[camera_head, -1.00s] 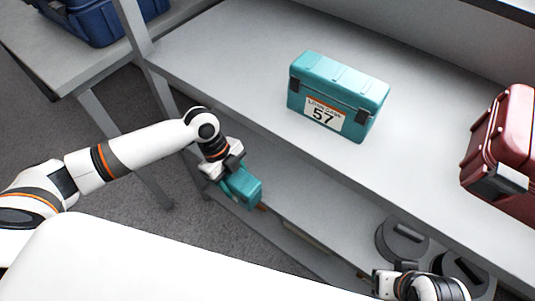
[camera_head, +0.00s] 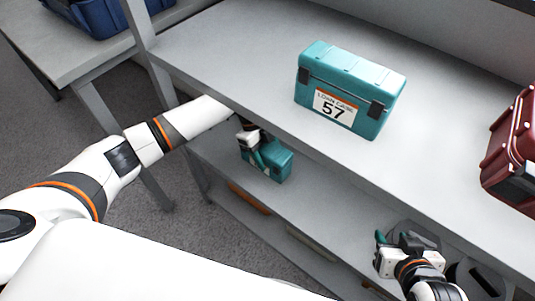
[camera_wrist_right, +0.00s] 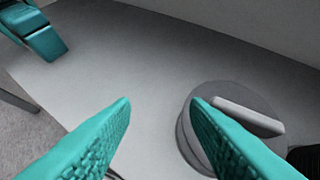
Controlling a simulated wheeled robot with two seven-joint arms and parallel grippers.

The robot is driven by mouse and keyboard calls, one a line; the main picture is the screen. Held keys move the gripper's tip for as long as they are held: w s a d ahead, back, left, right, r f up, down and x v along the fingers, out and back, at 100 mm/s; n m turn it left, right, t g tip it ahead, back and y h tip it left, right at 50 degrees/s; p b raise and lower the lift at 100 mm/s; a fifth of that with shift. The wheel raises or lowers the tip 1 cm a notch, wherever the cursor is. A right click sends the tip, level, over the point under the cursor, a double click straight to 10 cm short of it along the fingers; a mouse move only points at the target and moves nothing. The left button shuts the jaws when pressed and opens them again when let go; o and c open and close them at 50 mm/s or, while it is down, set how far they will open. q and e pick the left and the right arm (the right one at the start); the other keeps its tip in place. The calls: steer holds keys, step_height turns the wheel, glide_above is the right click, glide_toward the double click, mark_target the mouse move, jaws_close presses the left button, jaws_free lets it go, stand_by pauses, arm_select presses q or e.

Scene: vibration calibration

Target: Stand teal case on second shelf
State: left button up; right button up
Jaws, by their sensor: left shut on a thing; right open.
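A small teal case (camera_head: 277,164) is at the lower, second shelf (camera_head: 330,215), near its left end and under the upper shelf's front edge. My left gripper (camera_head: 260,156) is shut on it from the left. The case looks roughly upright, but I cannot tell whether its bottom touches the shelf. A teal shape (camera_wrist_right: 42,42) at the top left of the right wrist view seems to be this case. A larger teal case marked 57 (camera_head: 349,90) stands on the upper shelf (camera_head: 225,50). My right gripper (camera_head: 405,240) is open and empty over the lower shelf.
A grey round weight with a bar handle (camera_wrist_right: 235,125) lies on the lower shelf below my right gripper. A dark red case (camera_head: 515,150) stands at the right of the upper shelf. A blue case (camera_head: 110,15) is on a side bench. The lower shelf's middle is clear.

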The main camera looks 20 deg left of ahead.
arm_select(q)
steer(key=shift+f, duration=0.1)
arm_select(e)
steer(key=shift+w, duration=0.1)
arm_select(q)
steer(key=o, duration=1.3)
arm_select(e)
steer(key=shift+r, duration=0.1)
